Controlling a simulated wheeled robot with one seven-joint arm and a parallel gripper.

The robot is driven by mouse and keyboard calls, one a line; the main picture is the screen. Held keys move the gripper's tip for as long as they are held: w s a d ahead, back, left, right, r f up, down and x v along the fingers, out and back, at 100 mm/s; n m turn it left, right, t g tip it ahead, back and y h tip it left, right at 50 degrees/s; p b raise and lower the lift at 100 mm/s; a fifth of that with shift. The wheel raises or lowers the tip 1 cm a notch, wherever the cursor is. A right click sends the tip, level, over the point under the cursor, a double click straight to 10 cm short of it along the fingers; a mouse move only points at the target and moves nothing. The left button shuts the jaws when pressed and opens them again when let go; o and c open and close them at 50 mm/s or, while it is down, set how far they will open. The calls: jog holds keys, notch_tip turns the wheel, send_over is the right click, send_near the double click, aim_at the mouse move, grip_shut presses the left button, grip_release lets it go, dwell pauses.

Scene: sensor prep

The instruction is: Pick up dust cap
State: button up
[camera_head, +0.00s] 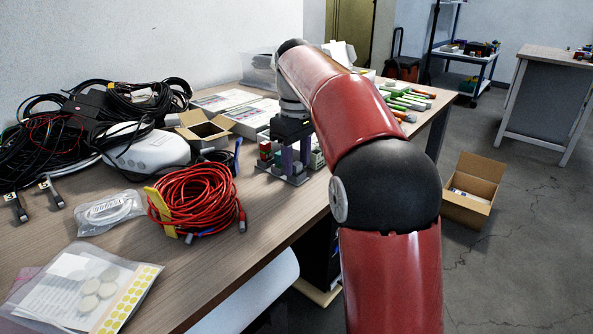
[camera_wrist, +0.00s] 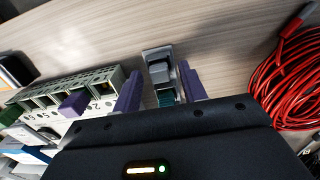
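My gripper (camera_wrist: 161,86) has two purple fingers and points down at the wooden table, low over it. The fingers stand apart, one on each side of a small grey block (camera_wrist: 158,56) with a darker grey raised part and a teal part nearer my palm. The dust cap may be part of this block; I cannot tell for sure. A gap shows between the block and the left finger, and the right finger is close beside it. A purple plug (camera_wrist: 74,103) sits in a port device.
The port device (camera_wrist: 45,92) is close to the left of my gripper in the wrist view. A coiled red cable (camera_head: 190,199) lies nearby on the table (camera_head: 262,222). An open small box (camera_head: 203,130) and a white device (camera_head: 147,147) stand behind. Bare table lies in front.

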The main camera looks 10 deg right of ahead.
grip_shut()
